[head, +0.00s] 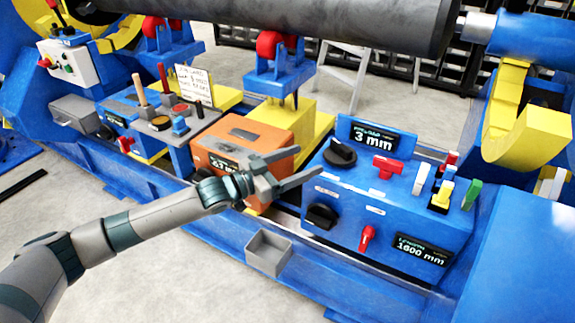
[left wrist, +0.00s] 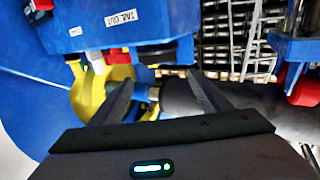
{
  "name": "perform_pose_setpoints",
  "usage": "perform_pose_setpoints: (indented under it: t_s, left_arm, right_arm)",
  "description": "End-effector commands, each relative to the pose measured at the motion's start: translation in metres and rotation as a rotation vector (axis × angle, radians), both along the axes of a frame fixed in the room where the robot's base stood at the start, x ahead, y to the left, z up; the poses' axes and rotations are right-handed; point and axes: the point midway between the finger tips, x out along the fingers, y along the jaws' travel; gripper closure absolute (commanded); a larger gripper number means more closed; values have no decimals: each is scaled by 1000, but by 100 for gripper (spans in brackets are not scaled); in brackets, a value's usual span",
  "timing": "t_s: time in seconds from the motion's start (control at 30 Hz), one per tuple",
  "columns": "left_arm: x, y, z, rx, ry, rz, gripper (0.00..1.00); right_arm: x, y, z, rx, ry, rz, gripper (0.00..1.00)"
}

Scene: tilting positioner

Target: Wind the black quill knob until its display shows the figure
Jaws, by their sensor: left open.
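A blue control box (head: 375,205) carries two black knobs. The upper black knob (head: 340,152) sits on its top, beside a display (head: 375,140) reading 3 mm. The lower black knob (head: 322,215) is on its front face. A second display (head: 423,250) reads 1600 mm. The small captions are too fine to tell which knob is the quill one. My left gripper (head: 308,162) is open and empty, its fingers reaching toward the box just left of the upper knob. The open fingers also show in the left wrist view (left wrist: 160,95). My right gripper is out of view.
Red, white, yellow and green controls crowd the blue box's right. A grey tray (head: 268,253) hangs in front. A large dark cylinder (head: 300,20) runs overhead. A "TAIL OUT" label (left wrist: 122,18) shows in the wrist view.

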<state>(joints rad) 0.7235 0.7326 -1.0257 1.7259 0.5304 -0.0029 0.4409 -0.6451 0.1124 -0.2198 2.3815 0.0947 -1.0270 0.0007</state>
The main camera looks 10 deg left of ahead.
Motion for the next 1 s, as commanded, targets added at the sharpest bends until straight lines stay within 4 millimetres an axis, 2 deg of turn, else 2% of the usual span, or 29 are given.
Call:
perform_pose_setpoints:
  t_s: [0.1, 0.33, 0.87, 1.0]
  left_arm:
    - [-13, 14, 0, 1, 1, 0, 30]
    - [-25, 26, 0, -1, -1, -1, 30]
    - [-26, 27, 0, -1, -1, -1, 30]
    - [-31, 21, -7, 0, 10, -2, 30]
  right_arm:
    - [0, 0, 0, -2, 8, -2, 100]
    - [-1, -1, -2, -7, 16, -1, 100]
    - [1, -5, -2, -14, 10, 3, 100]
    - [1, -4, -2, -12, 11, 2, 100]
